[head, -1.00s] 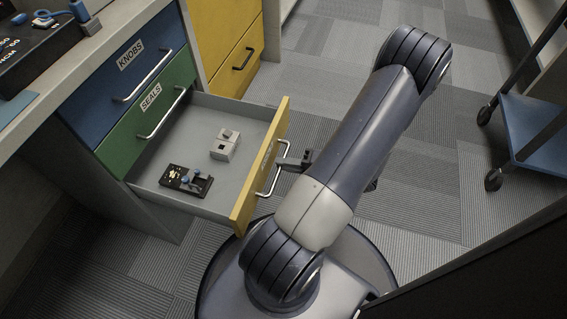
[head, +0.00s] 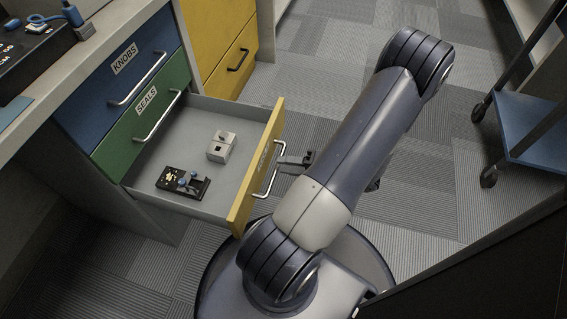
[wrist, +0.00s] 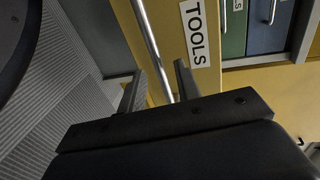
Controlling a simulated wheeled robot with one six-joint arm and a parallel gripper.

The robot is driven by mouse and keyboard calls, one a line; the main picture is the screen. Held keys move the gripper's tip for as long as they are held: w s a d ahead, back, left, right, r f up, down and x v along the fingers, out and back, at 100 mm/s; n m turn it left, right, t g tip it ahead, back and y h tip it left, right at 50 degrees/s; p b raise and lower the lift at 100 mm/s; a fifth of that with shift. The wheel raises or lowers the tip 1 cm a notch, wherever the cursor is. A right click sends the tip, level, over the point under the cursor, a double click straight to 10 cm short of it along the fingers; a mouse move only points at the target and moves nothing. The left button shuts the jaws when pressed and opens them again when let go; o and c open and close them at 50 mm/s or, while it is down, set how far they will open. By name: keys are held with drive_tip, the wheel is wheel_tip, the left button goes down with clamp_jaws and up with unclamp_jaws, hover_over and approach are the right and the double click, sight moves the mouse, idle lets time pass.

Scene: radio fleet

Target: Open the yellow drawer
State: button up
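The yellow drawer (head: 257,165) is pulled well out of the cabinet, with its grey inside showing. Its metal bar handle (head: 276,176) is on the front face; the bar also shows in the wrist view (wrist: 149,38), beside the TOOLS label (wrist: 194,33). My gripper (head: 284,160) is at the handle, on the outer side of the drawer front. In the wrist view the two fingers (wrist: 160,88) stand apart, with the bar running between them and gaps visible at its sides. The fingers look open, not clamped on the bar. My forearm hides part of the gripper in the head view.
A grey block (head: 221,147) and a black device (head: 183,183) lie in the drawer. The blue KNOBS drawer (head: 120,85) and green SEALS drawer (head: 140,130) are shut. A blue-shelved cart (head: 530,125) stands right. Carpet beyond my arm is clear.

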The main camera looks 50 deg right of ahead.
drive_tip(key=p+v, duration=0.2)
drive_tip(key=v, duration=0.7)
drive_tip(key=shift+a, duration=0.1)
drive_tip(key=b+x, duration=0.2)
drive_tip(key=x, duration=0.9)
drive_tip(key=shift+b, duration=0.3)
drive_tip(key=shift+w, duration=0.1)
